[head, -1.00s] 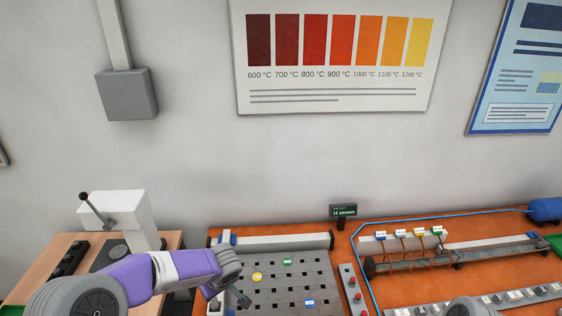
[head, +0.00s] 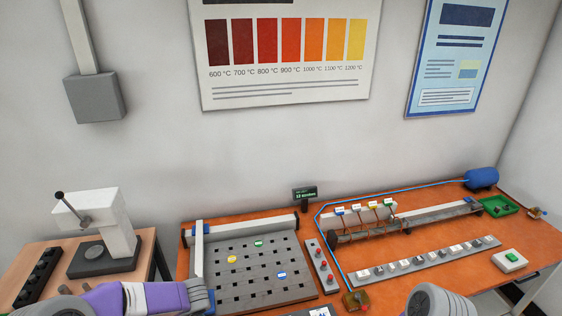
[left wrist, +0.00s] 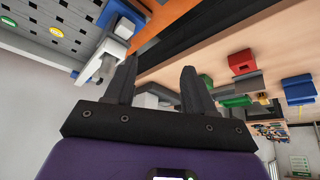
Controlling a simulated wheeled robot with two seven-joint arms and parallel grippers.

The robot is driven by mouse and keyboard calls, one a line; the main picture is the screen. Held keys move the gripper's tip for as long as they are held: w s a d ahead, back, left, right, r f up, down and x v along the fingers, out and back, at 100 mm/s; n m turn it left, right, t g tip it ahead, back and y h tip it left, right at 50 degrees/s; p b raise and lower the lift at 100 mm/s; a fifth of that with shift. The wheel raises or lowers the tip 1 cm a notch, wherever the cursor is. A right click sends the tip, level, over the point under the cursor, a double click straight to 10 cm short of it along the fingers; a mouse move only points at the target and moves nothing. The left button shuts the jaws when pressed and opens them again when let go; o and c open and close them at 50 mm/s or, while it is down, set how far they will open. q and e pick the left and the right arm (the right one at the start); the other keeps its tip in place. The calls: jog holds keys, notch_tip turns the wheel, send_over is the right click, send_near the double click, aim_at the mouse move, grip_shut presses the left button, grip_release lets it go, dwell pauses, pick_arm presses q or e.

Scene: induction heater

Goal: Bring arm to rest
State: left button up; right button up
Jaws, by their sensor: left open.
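My left arm (head: 150,296) comes in low from the left in the head view, with its purple link in front of the bench. The fingers of its gripper are not seen there. In the left wrist view my left gripper (left wrist: 158,78) is open, its two dark fingers apart with nothing held between them. A grey link of my right arm (head: 440,302) shows at the bottom edge of the head view. My right gripper is out of view.
The orange bench holds a perforated plate (head: 262,285) with coloured discs, a red-button strip (head: 322,267), a rail with several coils (head: 365,222), a green tray (head: 500,205) and a blue cylinder (head: 481,178). A white press (head: 112,225) stands on the left table.

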pick_arm(q)
jog(key=s+d+f+m+t+h, duration=0.1)
jog(key=s+d+f+m+h, duration=0.2)
jog(key=f, duration=0.4)
jog(key=s+d+f+m+h, duration=0.1)
jog(key=s+d+f, duration=0.1)
jog(key=d+f, duration=0.35)
jog(key=s+d+f+m+g+h, duration=0.15)
jog(key=s+d+f, duration=0.25)
jog(key=s, duration=0.4)
jog(key=s+d+f+m+g+h, duration=0.1)
jog(key=s+d+f+g+h, duration=0.25)
jog(key=s, duration=0.45)
notch_tip(320, 180, down, 13)
jog(key=b, duration=1.3)
jog(key=shift+d+t+y, duration=0.3)
jog(key=shift+d+t, duration=0.1)
jog(key=shift+d, duration=0.05)
pick_arm(e)
notch_tip(320, 180, down, 13)
jog(key=shift+s, duration=0.4)
pick_arm(q)
jog(key=shift+s+r+m, duration=0.1)
jog(key=shift+m, duration=0.15)
pick_arm(e)
jog(key=shift+r, duration=0.1)
